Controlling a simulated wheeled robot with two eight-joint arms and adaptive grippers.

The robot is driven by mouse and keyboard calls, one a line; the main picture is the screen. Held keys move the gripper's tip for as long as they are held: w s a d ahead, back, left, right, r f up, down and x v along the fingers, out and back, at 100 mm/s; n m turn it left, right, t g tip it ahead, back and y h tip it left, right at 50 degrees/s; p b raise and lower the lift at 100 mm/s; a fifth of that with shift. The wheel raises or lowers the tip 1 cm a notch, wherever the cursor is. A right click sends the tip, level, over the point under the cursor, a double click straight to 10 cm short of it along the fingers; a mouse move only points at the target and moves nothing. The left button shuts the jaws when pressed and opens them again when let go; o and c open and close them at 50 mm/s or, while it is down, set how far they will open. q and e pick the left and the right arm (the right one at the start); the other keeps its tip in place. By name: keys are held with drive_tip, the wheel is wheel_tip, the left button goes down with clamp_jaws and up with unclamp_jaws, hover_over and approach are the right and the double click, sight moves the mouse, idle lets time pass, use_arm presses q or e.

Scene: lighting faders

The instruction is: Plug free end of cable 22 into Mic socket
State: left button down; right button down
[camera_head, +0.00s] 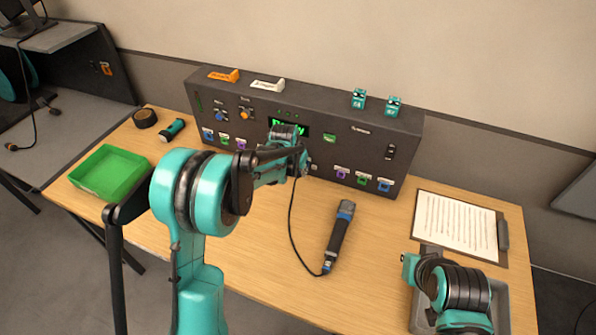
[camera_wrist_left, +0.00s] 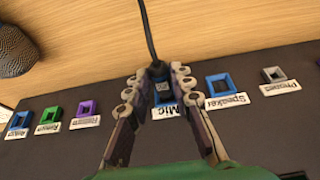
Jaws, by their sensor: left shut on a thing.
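My left gripper (camera_head: 290,142) is at the front of the dark console, its fingertips partly hidden by my arm. In the left wrist view the left gripper (camera_wrist_left: 155,90) is shut on the dark plug (camera_wrist_left: 158,72) of the cable. The plug is at the blue Mic socket (camera_wrist_left: 164,97), whose label is just below; I cannot tell how deep it sits. The cable (camera_head: 292,225) hangs from the gripper to the black and blue microphone (camera_head: 340,234) lying on the table. My right arm is at the lower right; its fingertips do not show clearly.
The console (camera_head: 345,125) has other sockets, including a Speaker socket (camera_wrist_left: 221,85) beside Mic. A green tray (camera_head: 110,172) is at the left, a clipboard (camera_head: 456,226) at the right. A grey bin (camera_head: 501,305) is near my right arm. The front middle of the table is mostly clear.

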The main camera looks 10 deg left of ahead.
use_arm(q)
drive_tip(key=shift+w+d+r, duration=0.1)
drive_tip(key=shift+w, duration=0.6)
idle(1.2)
drive_tip(key=c, duration=1.2)
unclamp_jaws()
drive_tip(key=shift+w, duration=0.1)
drive_tip(key=d+v, duration=0.1)
drive_tip(key=v, duration=1.1)
drive_tip(key=s+a+r+n+t, duration=0.1)
drive_tip(key=s+a+r, duration=0.15)
drive_tip(key=s, duration=0.45)
drive_tip(key=s+a+r, duration=0.1)
drive_tip(key=s+r, duration=0.2)
drive_tip(key=s, duration=0.5)
drive_tip(key=shift+n+t+y, duration=0.4)
drive_tip(key=shift+n+t, duration=0.2)
drive_tip(key=shift+t, duration=0.2)
drive_tip(key=s+f, duration=0.1)
drive_tip(key=s, duration=0.3)
drive_tip(key=s+a+f, duration=0.1)
drive_tip(key=s+f, duration=0.1)
drive_tip(key=s, duration=0.3)
drive_tip(key=s+f, duration=0.1)
drive_tip(key=s, duration=0.4)
drive_tip(key=shift+a+f, duration=0.2)
